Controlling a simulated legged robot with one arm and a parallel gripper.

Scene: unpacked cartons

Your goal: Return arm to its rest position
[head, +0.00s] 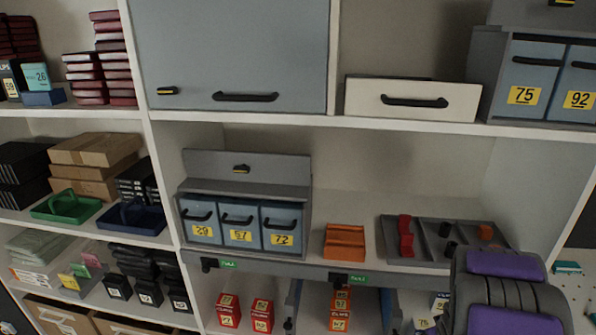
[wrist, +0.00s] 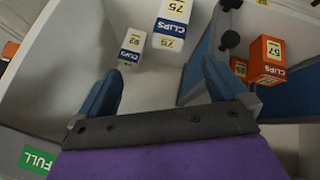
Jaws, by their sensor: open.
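My gripper (wrist: 160,95) shows in the wrist view with its two blue-grey fingers spread apart and nothing between them. It points down into a white compartment holding white-and-blue clip boxes marked 75 (wrist: 172,22) and 92 (wrist: 133,45). Neither box touches the fingers. In the head view my arm, grey with purple panels, stands at the lower right in front of the shelf; the gripper itself is hidden there.
An orange clip box (wrist: 262,60) stands right of a blue divider. A green FULL label (wrist: 36,160) is at lower left. In the head view a grey divided tray (head: 388,237), an orange holder (head: 344,242) and blue drawers (head: 240,225) stand on the middle shelf near my arm.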

